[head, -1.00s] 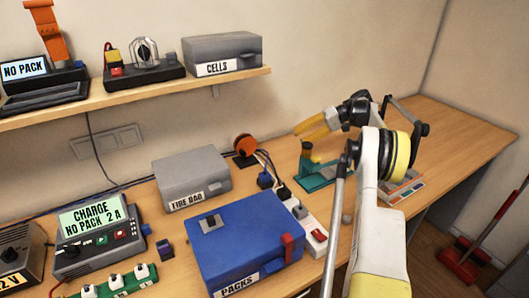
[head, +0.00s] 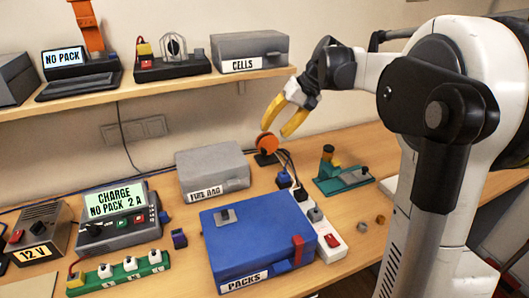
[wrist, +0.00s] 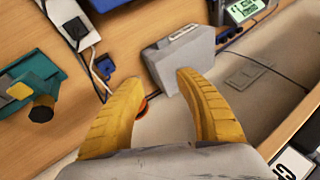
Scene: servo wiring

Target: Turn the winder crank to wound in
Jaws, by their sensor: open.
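An orange disc on a dark base (head: 266,145), which looks like the winder, stands at the back of the bench, right of the grey fire bag box. Its crank handle is too small to make out. My gripper (head: 277,131) has yellow fingers, is open and empty, and hangs just above the disc in the head view, pointing down and left. In the wrist view my gripper (wrist: 158,78) has its fingers spread, and a sliver of the orange disc (wrist: 142,107) shows by the left finger, which hides most of it.
The grey fire bag box (head: 212,172) is left of the disc. A blue packs box (head: 255,240) and a teal tool (head: 342,180) stand nearby. The shelf (head: 200,88) with the cells box (head: 250,50) overhangs behind.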

